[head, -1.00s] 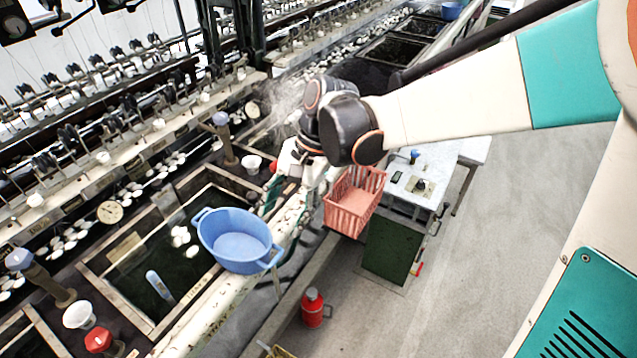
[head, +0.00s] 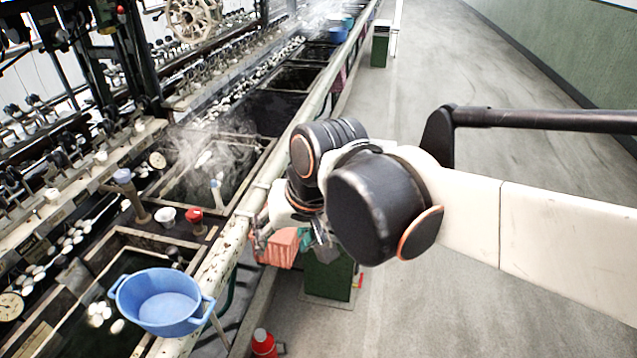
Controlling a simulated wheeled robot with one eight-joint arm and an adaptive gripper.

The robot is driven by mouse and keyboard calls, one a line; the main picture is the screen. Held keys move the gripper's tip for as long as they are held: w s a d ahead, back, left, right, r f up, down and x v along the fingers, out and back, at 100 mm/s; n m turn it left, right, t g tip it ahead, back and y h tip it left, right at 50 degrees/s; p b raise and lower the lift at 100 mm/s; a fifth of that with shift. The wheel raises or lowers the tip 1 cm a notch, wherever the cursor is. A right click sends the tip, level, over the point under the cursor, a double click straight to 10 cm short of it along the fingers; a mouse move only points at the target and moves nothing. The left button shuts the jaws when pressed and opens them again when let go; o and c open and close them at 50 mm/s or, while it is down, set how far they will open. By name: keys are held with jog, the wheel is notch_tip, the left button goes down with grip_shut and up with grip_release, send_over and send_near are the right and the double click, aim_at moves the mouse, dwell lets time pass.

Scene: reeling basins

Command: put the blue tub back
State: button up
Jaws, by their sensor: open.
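The blue tub (head: 168,297) is a two-handled oval basin, empty inside, at the lower left of the head view. It rests upright by the pale front rail, partly over a dark water basin (head: 85,335). My gripper (head: 290,243) is up and right of the tub in the picture, apart from it. Its fingers are open and mostly hidden by my wrist, with nothing seen between them.
A pink basket (head: 280,250) and a green cabinet (head: 328,275) show behind my gripper. A red flask (head: 264,343) stands on the floor. A red-topped post (head: 194,217) stands beyond the tub. More blue tubs (head: 347,21) are far off. The aisle at right is clear.

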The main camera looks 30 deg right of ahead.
jog(key=s+d+n+t+h, duration=0.1)
jog(key=s+d+n+t, duration=0.1)
jog(key=d, duration=0.3)
jog(key=shift+s+r+n+t+h, duration=0.2)
jog(key=shift+s+n+t+h, duration=0.1)
jog(key=shift+s, duration=0.4)
jog(key=shift+c, duration=0.6)
